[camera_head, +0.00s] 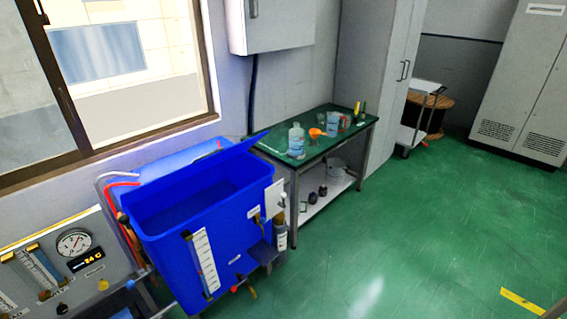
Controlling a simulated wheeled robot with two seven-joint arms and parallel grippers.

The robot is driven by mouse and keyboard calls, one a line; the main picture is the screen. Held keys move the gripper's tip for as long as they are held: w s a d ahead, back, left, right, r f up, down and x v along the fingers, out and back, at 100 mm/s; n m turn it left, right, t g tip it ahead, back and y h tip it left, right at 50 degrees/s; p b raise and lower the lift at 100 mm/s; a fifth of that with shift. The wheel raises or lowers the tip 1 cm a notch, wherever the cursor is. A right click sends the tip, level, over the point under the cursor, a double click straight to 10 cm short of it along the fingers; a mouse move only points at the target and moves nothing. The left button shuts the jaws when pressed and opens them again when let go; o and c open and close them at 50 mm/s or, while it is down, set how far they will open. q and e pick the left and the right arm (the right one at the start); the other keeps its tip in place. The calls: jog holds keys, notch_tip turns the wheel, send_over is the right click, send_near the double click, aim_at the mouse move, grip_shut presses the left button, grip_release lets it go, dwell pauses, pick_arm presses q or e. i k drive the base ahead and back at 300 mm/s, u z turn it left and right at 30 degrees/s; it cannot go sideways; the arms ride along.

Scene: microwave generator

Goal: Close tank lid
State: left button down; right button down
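The blue tank (237,232) stands at the left, below the window, with its top open and its dark blue inside showing. A blue lid (228,152) stands raised and tilted along the tank's back edge, its right corner sticking up past the tank toward the table. A white scale strip (205,262) is on the tank's front. Neither of my grippers can be made out in this view.
A gauge panel (88,268) stands left of the tank, with red hoses between. A green-topped table (318,142) with bottles and an orange funnel (316,133) stands right of the tank.

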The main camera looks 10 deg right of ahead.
aim_at(202, 162)
jog(key=z, duration=0.3)
jog(key=k, duration=0.15)
jog(key=u, duration=1.3)
jog(key=i, duration=1.35)
jog(key=z, duration=0.35)
